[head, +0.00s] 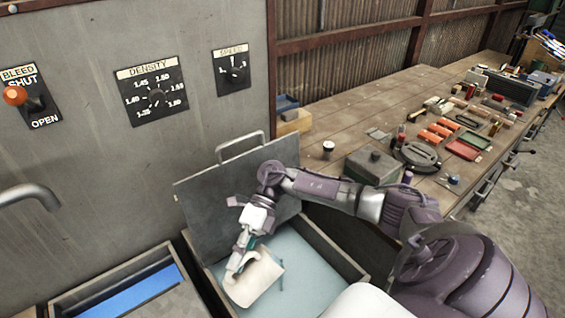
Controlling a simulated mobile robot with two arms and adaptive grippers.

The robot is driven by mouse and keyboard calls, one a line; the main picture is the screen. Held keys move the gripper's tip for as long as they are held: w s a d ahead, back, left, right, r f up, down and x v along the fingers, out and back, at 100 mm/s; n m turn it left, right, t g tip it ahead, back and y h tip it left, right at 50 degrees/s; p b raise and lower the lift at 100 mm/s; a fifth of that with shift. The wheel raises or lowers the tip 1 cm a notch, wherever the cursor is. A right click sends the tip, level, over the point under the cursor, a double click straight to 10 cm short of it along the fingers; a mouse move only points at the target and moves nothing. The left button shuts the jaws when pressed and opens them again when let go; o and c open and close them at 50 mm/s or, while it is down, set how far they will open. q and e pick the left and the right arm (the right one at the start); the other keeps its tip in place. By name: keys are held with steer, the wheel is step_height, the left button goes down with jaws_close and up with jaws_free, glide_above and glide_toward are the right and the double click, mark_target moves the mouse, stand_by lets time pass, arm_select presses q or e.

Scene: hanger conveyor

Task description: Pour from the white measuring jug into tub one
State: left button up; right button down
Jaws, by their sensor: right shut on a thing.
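The white measuring jug (257,281) is in the lower middle of the head view, tilted over an open tub. My right gripper (240,262) is shut on the jug at its left side. The open tub (337,258) has grey walls and a pale blue surface inside; the jug and my arm hide part of it. A thin blue-green streak shows beside the jug's right edge; I cannot tell what it is. No label naming tub one is visible. My left gripper is not in view.
A grey lid (207,212) with a handle stands raised behind the tub. Another box (68,300) with bright blue inside is at lower left. A grey panel (95,150) with dials stands behind. A cluttered wooden bench (345,115) extends right. A metal spout (30,192) juts in left.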

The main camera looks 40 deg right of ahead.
mark_target(255, 254)
steer(key=shift+d+f+y+b, duration=0.1)
steer(key=shift+d+y+b, duration=0.3)
steer(key=shift+b, duration=0.5)
steer(key=shift+d, duration=0.1)
stand_by(0.6)
steer(key=shift+s+d+f+n+y+b, duration=0.15)
steer(key=shift+d+n+y+b, duration=0.3)
steer(key=shift+b, duration=0.9)
steer(key=shift+d+f+y+b, duration=0.3)
steer(key=shift+d+y+b, duration=0.35)
steer(key=shift+b, duration=0.6)
stand_by(0.6)
steer(key=shift+s+d+f+g+y+b, duration=0.1)
steer(key=shift+d+f+g+y+b, duration=0.35)
steer(key=shift+b, duration=0.95)
steer(key=shift+d+r, duration=0.1)
steer(key=shift+d, duration=0.05)
